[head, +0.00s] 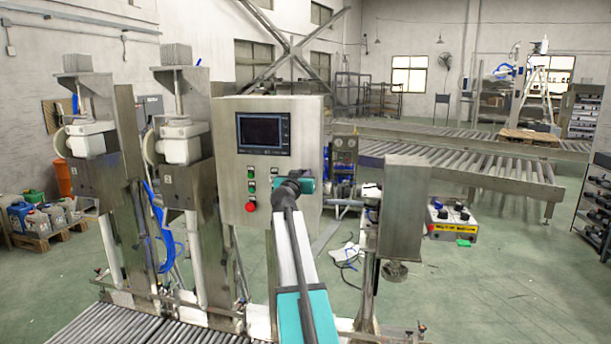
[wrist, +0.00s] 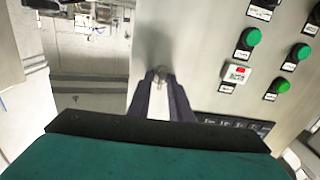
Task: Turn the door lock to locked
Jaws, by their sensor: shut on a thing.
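The door lock (wrist: 159,70) is a small metallic piece on the steel cabinet door, in the middle of the wrist view. My gripper (wrist: 161,76) reaches it with two dark fingers, shut on it at their tips. Most of the lock is covered by the fingertips, so I cannot tell which way it is turned. In the head view, my gripper is against the lower right part of the grey control cabinet (head: 229,152), and the lock is hidden behind it.
The cabinet carries a dark screen (head: 263,133), green buttons (head: 251,187) and a red button (head: 250,207) left of my gripper. A steel box on a post (head: 404,212) stands to the right. Roller conveyors (head: 465,168) lie behind.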

